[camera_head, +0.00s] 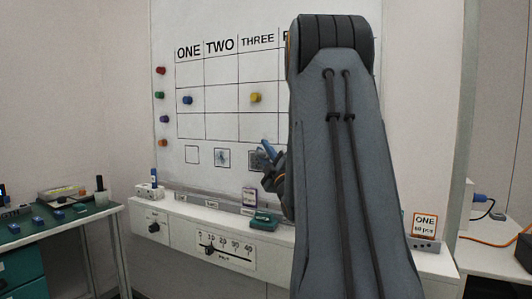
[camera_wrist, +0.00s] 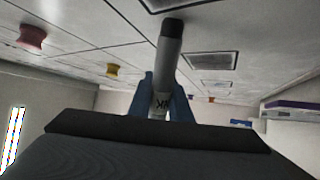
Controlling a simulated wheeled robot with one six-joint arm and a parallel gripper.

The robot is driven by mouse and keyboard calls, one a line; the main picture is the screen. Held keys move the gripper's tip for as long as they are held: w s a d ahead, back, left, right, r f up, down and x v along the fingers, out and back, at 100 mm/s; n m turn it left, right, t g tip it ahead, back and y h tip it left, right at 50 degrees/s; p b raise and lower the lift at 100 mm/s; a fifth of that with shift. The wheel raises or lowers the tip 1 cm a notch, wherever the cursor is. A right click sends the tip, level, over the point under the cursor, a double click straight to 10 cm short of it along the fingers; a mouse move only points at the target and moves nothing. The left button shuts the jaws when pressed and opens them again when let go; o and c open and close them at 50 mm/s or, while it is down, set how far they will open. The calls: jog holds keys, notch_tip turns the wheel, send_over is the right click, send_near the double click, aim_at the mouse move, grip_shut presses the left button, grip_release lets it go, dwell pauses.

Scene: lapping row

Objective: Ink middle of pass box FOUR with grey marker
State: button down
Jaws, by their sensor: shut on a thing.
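My gripper (camera_wrist: 161,95), with blue fingers, is shut on a grey marker (camera_wrist: 167,65) with a dark end. In the wrist view the dark end points at the whiteboard, close to a dark-edged box (camera_wrist: 170,3) cut by the top edge; I cannot tell if they touch. Two more boxes, with dark smudges inside, lie beyond it (camera_wrist: 210,60). In the head view my gripper (camera_head: 268,150) shows at the board beside the smudged box under THREE (camera_head: 256,161). My arm hides column FOUR and the marker there.
The whiteboard (camera_head: 222,122) carries a blue magnet (camera_head: 187,100) and a yellow magnet (camera_head: 256,97); several more line its left edge. A ledge (camera_head: 180,208) below holds a green eraser-like block (camera_head: 264,219) and a holder with a blue marker (camera_head: 153,178). A green-topped table stands left.

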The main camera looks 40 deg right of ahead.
jog(key=shift+s+a+b, duration=0.15)
jog(key=shift+s+a, duration=0.25)
jog(key=shift+a, duration=0.5)
jog(key=shift+s+a+b, duration=0.15)
jog(key=shift+s+a, duration=0.2)
jog(key=shift+a, duration=0.6)
jog(key=shift+s+a+b, duration=0.15)
jog(key=shift+s+a, duration=0.25)
jog(key=shift+a, duration=0.5)
jog(key=shift+a, duration=0.15)
jog(key=shift+s+a, duration=0.3)
jog(key=shift+a, duration=0.35)
jog(key=shift+s+a, duration=0.25)
jog(key=shift+a, duration=0.35)
jog(key=s+r+p, duration=0.2)
jog(key=r+p, duration=0.7)
jog(key=s+r+p, duration=0.3)
jog(key=r+p, duration=0.5)
jog(key=r, duration=0.1)
jog(key=shift+p, duration=0.35)
jog(key=shift+f, duration=0.1)
